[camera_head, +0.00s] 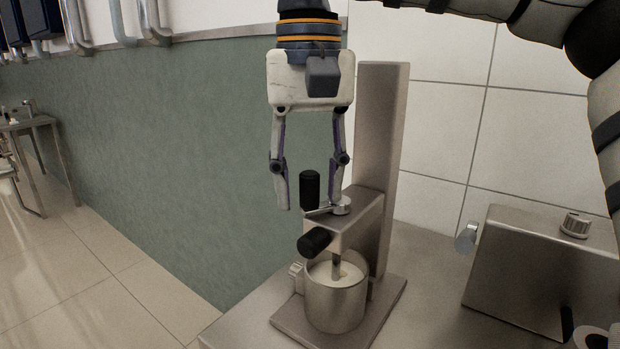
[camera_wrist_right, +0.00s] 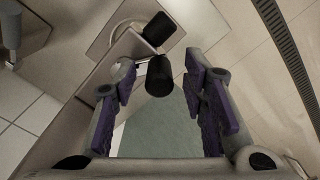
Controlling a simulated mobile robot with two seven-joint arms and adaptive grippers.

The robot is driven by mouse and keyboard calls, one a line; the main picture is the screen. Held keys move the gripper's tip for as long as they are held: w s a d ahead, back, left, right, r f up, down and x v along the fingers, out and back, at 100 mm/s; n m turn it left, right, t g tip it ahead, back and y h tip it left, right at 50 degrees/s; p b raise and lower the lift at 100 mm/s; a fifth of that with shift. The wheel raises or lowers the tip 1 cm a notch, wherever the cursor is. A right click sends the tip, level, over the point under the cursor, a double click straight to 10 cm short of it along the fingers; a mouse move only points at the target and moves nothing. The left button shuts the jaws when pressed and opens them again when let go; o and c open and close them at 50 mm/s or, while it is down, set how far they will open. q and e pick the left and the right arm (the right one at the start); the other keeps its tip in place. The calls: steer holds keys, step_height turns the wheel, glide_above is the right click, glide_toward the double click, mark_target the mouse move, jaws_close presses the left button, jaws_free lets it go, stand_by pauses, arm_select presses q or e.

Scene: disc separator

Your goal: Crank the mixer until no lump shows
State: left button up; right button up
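The mixer (camera_head: 368,215) is a grey metal stand with a crank on top. The crank has an upright black handle (camera_head: 310,188), also seen in the right wrist view (camera_wrist_right: 159,76). A second black knob (camera_head: 314,242) sticks out from the mixer's front below it. A metal cup (camera_head: 335,305) under the head holds white liquid (camera_head: 322,270) around the shaft, with a small yellowish lump (camera_head: 346,271) at its surface. My right gripper (camera_head: 312,198) points down, open, its fingers on either side of the crank handle, with gaps showing. My left gripper is not in view.
The mixer's base plate (camera_head: 290,327) stands on a metal table (camera_head: 240,330). A metal box with a knob (camera_head: 575,225) stands at the right. A tiled wall (camera_head: 440,120) is behind. Tiled floor lies open at the left, with another table (camera_head: 40,122) far off.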

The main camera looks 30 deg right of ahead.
steer(key=shift+f, duration=0.15)
jaws_close()
steer(key=shift+m, duration=0.3)
